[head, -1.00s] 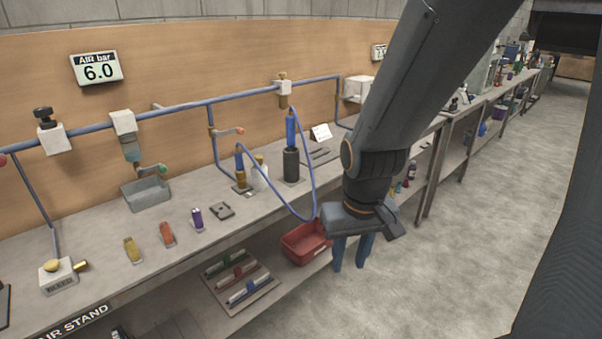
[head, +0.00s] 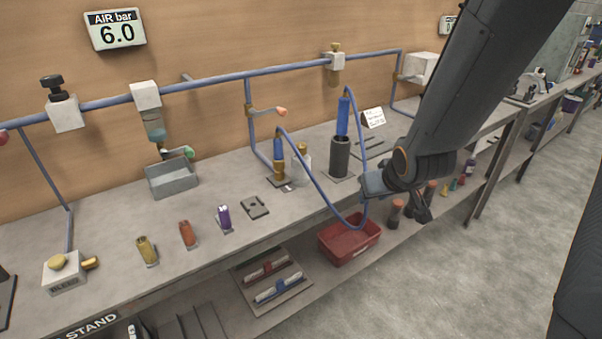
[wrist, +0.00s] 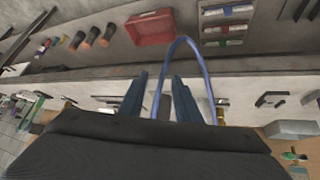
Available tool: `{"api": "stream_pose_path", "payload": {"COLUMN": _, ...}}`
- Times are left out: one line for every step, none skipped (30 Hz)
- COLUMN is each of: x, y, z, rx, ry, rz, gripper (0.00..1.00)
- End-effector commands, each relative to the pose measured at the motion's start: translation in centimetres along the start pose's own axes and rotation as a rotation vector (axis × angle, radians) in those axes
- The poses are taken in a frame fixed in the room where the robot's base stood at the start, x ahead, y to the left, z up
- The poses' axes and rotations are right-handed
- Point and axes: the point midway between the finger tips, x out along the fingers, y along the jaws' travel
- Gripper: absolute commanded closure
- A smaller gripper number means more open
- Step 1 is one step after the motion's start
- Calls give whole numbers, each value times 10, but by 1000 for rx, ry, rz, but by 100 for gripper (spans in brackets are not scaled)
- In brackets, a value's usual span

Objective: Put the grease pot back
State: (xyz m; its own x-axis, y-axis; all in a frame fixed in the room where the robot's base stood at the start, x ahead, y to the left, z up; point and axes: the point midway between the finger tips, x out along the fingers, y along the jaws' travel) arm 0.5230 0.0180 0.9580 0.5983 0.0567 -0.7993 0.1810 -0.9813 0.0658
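No label marks a grease pot, so I cannot tell for sure which thing it is. A small pale container with a gold top (head: 302,162) stands on the bench beside a blue-and-brass tool (head: 279,160). Several dark cylinders with orange-red tops stand on the lower shelf (head: 396,213); they also show in the wrist view (wrist: 92,36). My gripper (wrist: 160,78) has its two blue fingers apart, with nothing seen held. In the head view it is at the bench's front edge, right of the black holder (head: 340,157); its fingers are unclear there.
A blue hose (head: 322,190) loops down in front of the bench, close by my gripper. A red bin (head: 348,242) is on the lower shelf. A grey tray (head: 171,180) and several small coloured items lie on the bench (head: 110,225). The floor is clear.

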Motion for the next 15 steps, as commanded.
{"api": "stream_pose_path", "payload": {"x": 20, "y": -6, "z": -12, "rx": -27, "ry": 77, "rz": -20, "gripper": 70}}
{"api": "stream_pose_path", "payload": {"x": 27, "y": -10, "z": -21, "rx": -43, "ry": 128, "rz": -33, "gripper": 70}}
{"api": "stream_pose_path", "payload": {"x": 35, "y": -17, "z": -34, "rx": -62, "ry": 198, "rz": -53, "gripper": 70}}
{"api": "stream_pose_path", "payload": {"x": 41, "y": -22, "z": -42, "rx": -76, "ry": 249, "rz": -71, "gripper": 70}}
{"api": "stream_pose_path", "payload": {"x": 46, "y": -28, "z": -51, "rx": -89, "ry": 301, "rz": -89, "gripper": 70}}
{"api": "stream_pose_path", "payload": {"x": 51, "y": -37, "z": -62, "rx": -104, "ry": 370, "rz": -116, "gripper": 70}}
{"api": "stream_pose_path", "payload": {"x": 54, "y": -43, "z": -69, "rx": -113, "ry": 421, "rz": -138, "gripper": 70}}
{"api": "stream_pose_path", "payload": {"x": 56, "y": -50, "z": -76, "rx": -122, "ry": 470, "rz": -161, "gripper": 70}}
{"api": "stream_pose_path", "payload": {"x": 57, "y": -59, "z": -84, "rx": -131, "ry": 535, "rz": -192, "gripper": 70}}
{"api": "stream_pose_path", "payload": {"x": 57, "y": -66, "z": -89, "rx": -135, "ry": 582, "rz": -215, "gripper": 70}}
{"api": "stream_pose_path", "payload": {"x": 57, "y": -72, "z": -94, "rx": -139, "ry": 626, "rz": -238, "gripper": 70}}
{"api": "stream_pose_path", "payload": {"x": 55, "y": -80, "z": -99, "rx": -142, "ry": 680, "rz": -268, "gripper": 70}}
{"api": "stream_pose_path", "payload": {"x": 54, "y": -85, "z": -102, "rx": -143, "ry": 719, "rz": -289, "gripper": 70}}
{"api": "stream_pose_path", "payload": {"x": 52, "y": -90, "z": -105, "rx": -143, "ry": 754, "rz": -308, "gripper": 70}}
{"api": "stream_pose_path", "payload": {"x": 49, "y": -95, "z": -108, "rx": -142, "ry": 794, "rz": -332, "gripper": 70}}
